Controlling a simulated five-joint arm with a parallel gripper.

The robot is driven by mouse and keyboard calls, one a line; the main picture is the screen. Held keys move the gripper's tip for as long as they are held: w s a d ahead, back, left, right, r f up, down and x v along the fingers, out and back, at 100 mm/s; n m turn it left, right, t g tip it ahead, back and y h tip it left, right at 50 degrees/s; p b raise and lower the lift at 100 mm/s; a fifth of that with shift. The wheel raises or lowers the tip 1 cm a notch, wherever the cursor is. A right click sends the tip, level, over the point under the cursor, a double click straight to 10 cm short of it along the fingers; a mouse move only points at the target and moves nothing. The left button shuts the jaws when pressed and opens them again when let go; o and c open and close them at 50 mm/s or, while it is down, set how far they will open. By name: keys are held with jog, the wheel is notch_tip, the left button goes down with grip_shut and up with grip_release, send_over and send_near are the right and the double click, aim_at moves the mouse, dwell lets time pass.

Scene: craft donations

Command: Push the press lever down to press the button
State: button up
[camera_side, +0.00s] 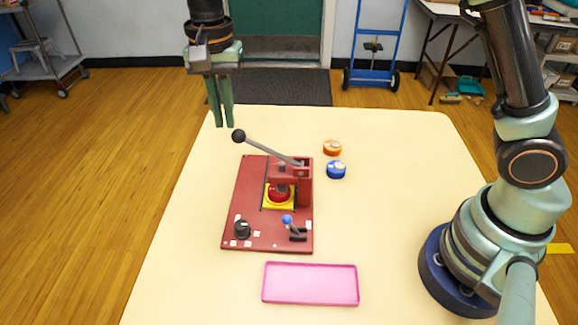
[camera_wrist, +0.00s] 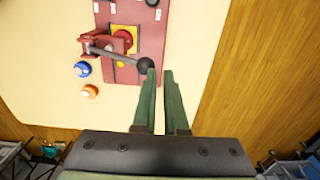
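The press lever (camera_side: 268,151) is a grey rod with a black ball knob (camera_side: 238,136). It slopes up and left from the red press head (camera_side: 290,172) and is raised. The red button (camera_side: 279,194) sits on a yellow square under the head, partly hidden by it. In the wrist view the knob (camera_wrist: 145,65) appears close beside the tip of the left finger. My gripper (camera_side: 221,126) points down, above and left of the knob in the side view. Its green fingers (camera_wrist: 160,72) are apart by a narrow gap with nothing between them. I see no clear contact with the knob.
The red base board (camera_side: 243,190) also carries a black dial (camera_side: 242,229) and a small blue-tipped lever (camera_side: 287,219). A pink tray (camera_side: 310,264) lies in front. An orange pot (camera_side: 332,147) and a blue pot (camera_side: 337,170) stand right of the press. The table's left side is clear.

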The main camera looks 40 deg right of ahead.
jog(key=shift+r, duration=1.7)
